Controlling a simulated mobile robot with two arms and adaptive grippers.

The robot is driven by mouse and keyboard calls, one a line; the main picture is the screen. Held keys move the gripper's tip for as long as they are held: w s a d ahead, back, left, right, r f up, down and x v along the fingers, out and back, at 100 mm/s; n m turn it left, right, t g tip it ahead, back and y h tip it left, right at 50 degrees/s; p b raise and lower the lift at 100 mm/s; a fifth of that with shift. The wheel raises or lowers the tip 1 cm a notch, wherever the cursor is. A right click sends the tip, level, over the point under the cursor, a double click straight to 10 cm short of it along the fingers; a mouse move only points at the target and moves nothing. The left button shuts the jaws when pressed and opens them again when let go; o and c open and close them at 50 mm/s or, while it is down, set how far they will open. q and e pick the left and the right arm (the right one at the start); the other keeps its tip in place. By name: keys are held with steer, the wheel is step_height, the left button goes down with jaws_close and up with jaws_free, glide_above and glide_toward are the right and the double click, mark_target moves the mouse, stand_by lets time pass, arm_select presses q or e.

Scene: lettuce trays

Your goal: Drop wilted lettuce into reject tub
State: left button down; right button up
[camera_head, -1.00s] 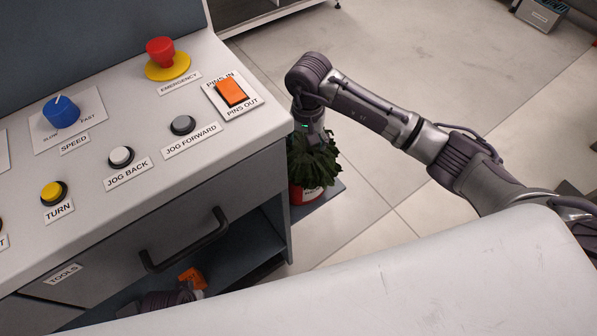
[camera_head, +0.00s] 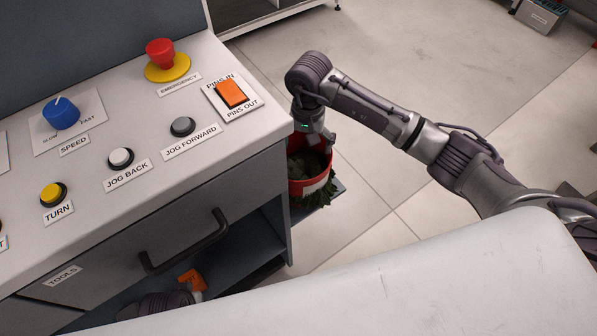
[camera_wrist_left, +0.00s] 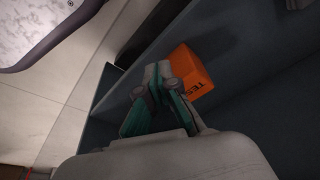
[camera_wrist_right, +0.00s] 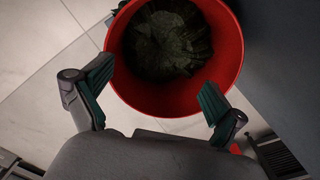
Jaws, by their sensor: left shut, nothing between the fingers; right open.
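The red reject tub (camera_head: 297,187) stands on a low shelf at the right end of the control cabinet; its rim shows in the right wrist view (camera_wrist_right: 232,50). Dark green wilted lettuce (camera_wrist_right: 168,42) lies inside the tub. In the head view, green leaves (camera_head: 325,196) also show at the tub's lower right side. My right gripper (camera_wrist_right: 155,82) is open and empty, above the near rim of the tub and apart from the lettuce. My left gripper (camera_wrist_left: 162,82) is shut and empty, low at the cabinet's open shelf, close to an orange box (camera_wrist_left: 188,70).
The cabinet top (camera_head: 205,150) carries several buttons, a blue speed knob (camera_head: 61,112) and a red emergency button (camera_head: 160,52). A drawer handle (camera_head: 185,240) juts out above the open shelf. Floor to the right of the tub is clear.

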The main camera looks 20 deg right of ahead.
step_height(320, 180, up, 11)
steer(key=shift+r, duration=0.15)
stand_by(0.6)
